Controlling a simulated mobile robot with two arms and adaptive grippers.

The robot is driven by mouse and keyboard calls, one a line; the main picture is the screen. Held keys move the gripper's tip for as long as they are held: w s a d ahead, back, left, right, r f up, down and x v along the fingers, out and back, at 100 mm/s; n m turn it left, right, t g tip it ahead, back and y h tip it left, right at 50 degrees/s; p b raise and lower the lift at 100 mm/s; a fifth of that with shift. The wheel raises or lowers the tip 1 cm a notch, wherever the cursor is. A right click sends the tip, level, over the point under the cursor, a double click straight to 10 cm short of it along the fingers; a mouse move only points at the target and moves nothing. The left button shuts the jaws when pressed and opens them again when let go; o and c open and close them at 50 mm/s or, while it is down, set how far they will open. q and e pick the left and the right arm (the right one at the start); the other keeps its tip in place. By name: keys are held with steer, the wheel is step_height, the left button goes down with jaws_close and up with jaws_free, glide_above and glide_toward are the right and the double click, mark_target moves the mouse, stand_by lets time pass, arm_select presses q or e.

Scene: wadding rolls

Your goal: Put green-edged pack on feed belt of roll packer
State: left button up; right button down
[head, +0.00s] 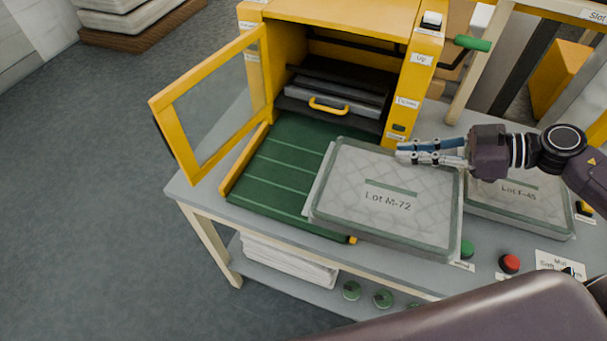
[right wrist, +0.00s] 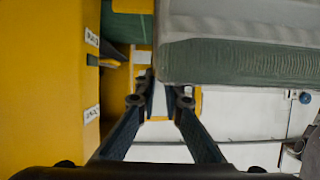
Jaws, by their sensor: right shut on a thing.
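A pale quilted pack with a grey-green edge, labelled Lot M-72 (head: 365,215), overlaps the right side of the green feed belt (head: 270,180) of the yellow roll packer (head: 345,18). My right gripper (head: 402,152) is shut on it at its far right edge. I cannot tell whether its underside touches the belt. In the right wrist view, the pack's green edge (right wrist: 240,62) fills the upper right, close beside the fingers (right wrist: 162,82). The near left part of the belt is bare. My left gripper is not in view.
The packer's clear yellow-framed door (head: 215,105) stands open at left. A tray with a yellow handle (head: 328,106) sits in the opening. A second pack, Lot F-45 (head: 520,205), lies at right. Green (head: 467,248) and red (head: 509,263) buttons are at the table's front edge.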

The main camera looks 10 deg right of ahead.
steer(key=w+a+r, duration=0.2)
steer(key=w+a, duration=1.1)
steer(key=shift+t, duration=0.3)
steer(key=f, duration=0.4)
steer(key=a+f, duration=0.1)
steer(key=f, duration=0.1)
steer(key=shift+w+f+p, duration=0.25)
steer(key=shift+f+p, duration=0.1)
steer(key=shift+f, duration=0.05)
steer(key=shift+w+f, duration=0.1)
steer(key=shift+f, duration=0.15)
